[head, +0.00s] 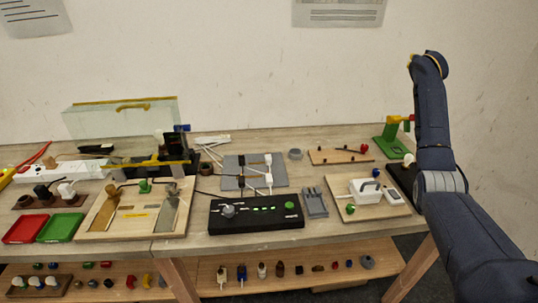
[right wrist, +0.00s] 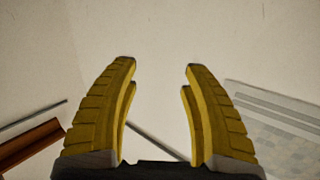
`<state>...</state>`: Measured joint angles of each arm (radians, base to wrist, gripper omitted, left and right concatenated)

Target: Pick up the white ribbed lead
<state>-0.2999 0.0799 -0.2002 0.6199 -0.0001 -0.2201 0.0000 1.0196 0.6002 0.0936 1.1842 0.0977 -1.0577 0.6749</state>
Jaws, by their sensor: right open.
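In the head view, white leads with white plugs lie on and beside a grey board (head: 232,183) in the middle of the table. One white plug (head: 268,180) is at the board's right side, and a white cable (head: 213,155) runs off to its left. I cannot make out ribs at this size, so I cannot tell which lead is the ribbed one. My right gripper (right wrist: 160,80) is open and empty in the right wrist view, with pale wall between its yellow fingers. It is away from the leads. My left gripper is not in view.
A black control box (head: 256,212) stands in front of the grey board. A white socket on a wooden board (head: 377,211) is to the right. A white power strip (head: 60,172) and red and green trays (head: 60,228) are left. A glass case (head: 120,120) stands behind.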

